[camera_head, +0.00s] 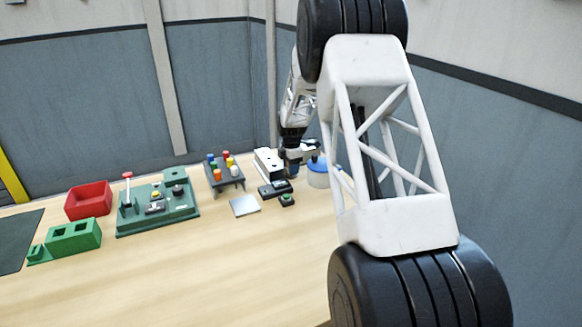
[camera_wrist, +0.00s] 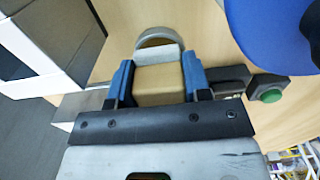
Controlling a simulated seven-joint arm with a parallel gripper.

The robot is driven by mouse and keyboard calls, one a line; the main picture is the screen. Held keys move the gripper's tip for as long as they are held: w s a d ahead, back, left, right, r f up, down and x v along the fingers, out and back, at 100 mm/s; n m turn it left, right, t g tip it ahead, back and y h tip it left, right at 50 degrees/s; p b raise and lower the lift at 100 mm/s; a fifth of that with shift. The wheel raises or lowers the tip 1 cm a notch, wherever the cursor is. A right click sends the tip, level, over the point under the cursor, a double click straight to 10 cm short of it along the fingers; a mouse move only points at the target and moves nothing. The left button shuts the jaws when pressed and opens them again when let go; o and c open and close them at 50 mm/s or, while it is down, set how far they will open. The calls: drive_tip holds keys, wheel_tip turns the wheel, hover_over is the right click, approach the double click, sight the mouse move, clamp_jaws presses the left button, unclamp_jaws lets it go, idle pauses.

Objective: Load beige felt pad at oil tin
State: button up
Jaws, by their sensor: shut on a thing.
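My gripper (camera_wrist: 158,76) has its blue fingers shut on a tan block, which looks like the beige felt pad (camera_wrist: 158,84). A pale grey edge lies across the pad's far end, with a grey curved rim just beyond it; I cannot tell what this rim belongs to. In the head view my gripper (camera_head: 300,158) is at the back right of the table, beside a round white tin with a blue lid, likely the oil tin (camera_head: 318,175). Its blue lid also shows at the top right of the wrist view (camera_wrist: 270,28). The pad is too small to make out in the head view.
A white box (camera_head: 267,163) stands left of my gripper. Dark devices, one with a green button (camera_head: 287,200), and a silver plate (camera_head: 244,206) lie in front. A peg rack (camera_head: 225,177), green board (camera_head: 180,212) and red bin (camera_head: 88,202) stand further left. The front table is clear.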

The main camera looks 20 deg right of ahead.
drive_tip(key=shift+f, duration=0.55)
idle(1.8)
drive_tip(key=shift+r, duration=3.6)
drive_tip(key=shift+w+a+r+m, duration=0.1)
drive_tip(key=shift+a+r+m, duration=0.1)
drive_tip(key=shift+a, duration=0.15)
drive_tip(key=shift+w+a+r+m, duration=0.1)
drive_tip(key=shift+a+m, duration=0.1)
drive_tip(key=shift+a, duration=0.1)
drive_tip(key=a+r+m, duration=0.4)
drive_tip(key=a+m, duration=0.4)
drive_tip(key=a, duration=0.3)
drive_tip(key=a+r+m, duration=0.5)
drive_tip(key=a+m, duration=0.4)
drive_tip(key=a, duration=0.3)
drive_tip(key=shift+r, duration=0.15)
